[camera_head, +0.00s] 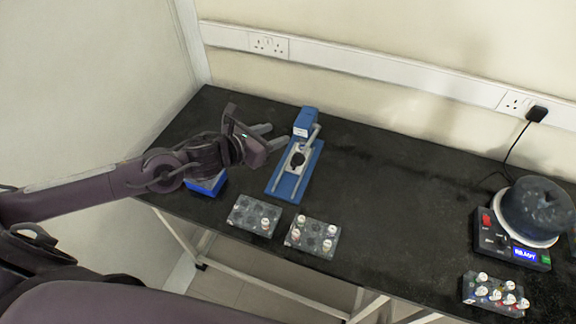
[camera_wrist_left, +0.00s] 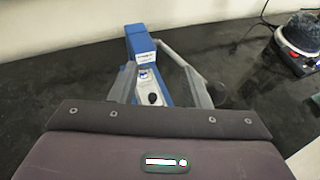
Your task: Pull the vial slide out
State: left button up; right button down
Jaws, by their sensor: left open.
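A device with a blue base (camera_head: 283,186) and an upright blue block (camera_head: 305,122) stands on the black bench. A silver slide (camera_head: 290,166) with a black round part (camera_head: 298,159) lies along its base, and a grey bar runs along its right side. The device's blue block also shows in the left wrist view (camera_wrist_left: 139,42). My left gripper (camera_head: 272,136) is open and empty, above and to the left of the device in the head view. In the left wrist view its fingers (camera_wrist_left: 160,80) appear on either side of the silver slide, apparently without gripping it. My right gripper is not in view.
Two grey racks with white-capped vials (camera_head: 255,216) (camera_head: 312,236) stand in front of the device. A blue box (camera_head: 207,187) is under my left wrist. A machine with a dark round top (camera_head: 537,208) and another vial rack (camera_head: 495,294) stand at right. The bench middle is clear.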

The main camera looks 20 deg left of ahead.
pick_arm(q)
notch_tip(320, 180, down, 4)
jog(key=f+b, duration=0.1)
jog(key=b, duration=1.3)
send_near(290, 171)
jog(key=r, duration=0.1)
jog(key=w+r, duration=0.1)
jog(key=d+r, duration=0.1)
jog(key=shift+w+r, duration=0.25)
jog(key=shift+w, duration=0.15)
jog(key=shift+f, duration=0.3)
jog(key=shift+w, duration=0.1)
jog(key=shift+w+d, duration=0.25)
jog(key=shift+w, duration=0.25)
jog(key=x, duration=0.5)
jog(key=shift+s+f+p, duration=0.1)
jog(key=shift+f+p, duration=0.05)
jog(key=shift+p, duration=0.25)
jog(key=shift+x, duration=0.8)
jog(key=shift+f, duration=0.1)
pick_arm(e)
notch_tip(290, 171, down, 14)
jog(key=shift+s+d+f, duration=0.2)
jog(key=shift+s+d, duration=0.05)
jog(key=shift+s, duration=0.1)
